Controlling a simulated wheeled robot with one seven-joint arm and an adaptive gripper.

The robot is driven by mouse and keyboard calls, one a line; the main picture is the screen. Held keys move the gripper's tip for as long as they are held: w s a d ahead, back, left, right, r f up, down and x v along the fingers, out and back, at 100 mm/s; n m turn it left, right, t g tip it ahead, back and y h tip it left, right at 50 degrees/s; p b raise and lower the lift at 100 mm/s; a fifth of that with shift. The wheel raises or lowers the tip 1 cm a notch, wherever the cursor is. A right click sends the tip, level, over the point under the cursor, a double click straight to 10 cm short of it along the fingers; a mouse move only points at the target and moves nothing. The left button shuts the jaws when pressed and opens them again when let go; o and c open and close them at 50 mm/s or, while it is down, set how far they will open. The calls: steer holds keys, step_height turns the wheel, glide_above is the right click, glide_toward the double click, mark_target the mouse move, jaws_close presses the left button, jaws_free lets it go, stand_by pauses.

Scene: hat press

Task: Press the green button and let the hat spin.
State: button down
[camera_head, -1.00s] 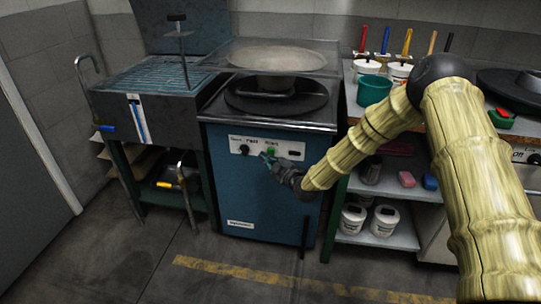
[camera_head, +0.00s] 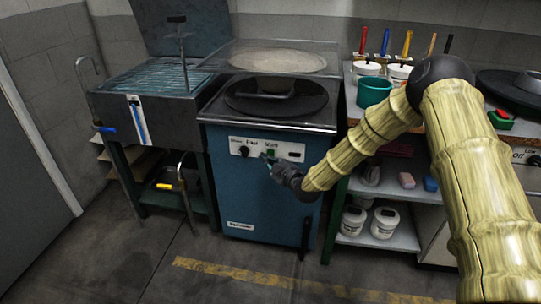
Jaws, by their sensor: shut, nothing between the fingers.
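The green button (camera_head: 271,152) is on the white control panel (camera_head: 252,147) of the blue machine (camera_head: 240,195). My gripper (camera_head: 267,160) is shut and empty. Its tips are at the panel, just below and left of the button in the picture. I cannot tell whether they touch it. The dark wide-brimmed hat (camera_head: 305,104) lies flat on top of the machine under a raised clear cover (camera_head: 225,63). Whether the hat turns cannot be told.
A black knob (camera_head: 244,151) is left of the button. A sink-like unit (camera_head: 170,115) stands left. Shelves with a teal bucket (camera_head: 374,91) and white tubs (camera_head: 385,222) stand right. The floor in front, with a yellow line (camera_head: 235,272), is clear.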

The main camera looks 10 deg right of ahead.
steer(key=shift+w, duration=0.2)
stand_by(0.5)
steer(key=shift+w+d, duration=0.15)
steer(key=shift+w, duration=0.05)
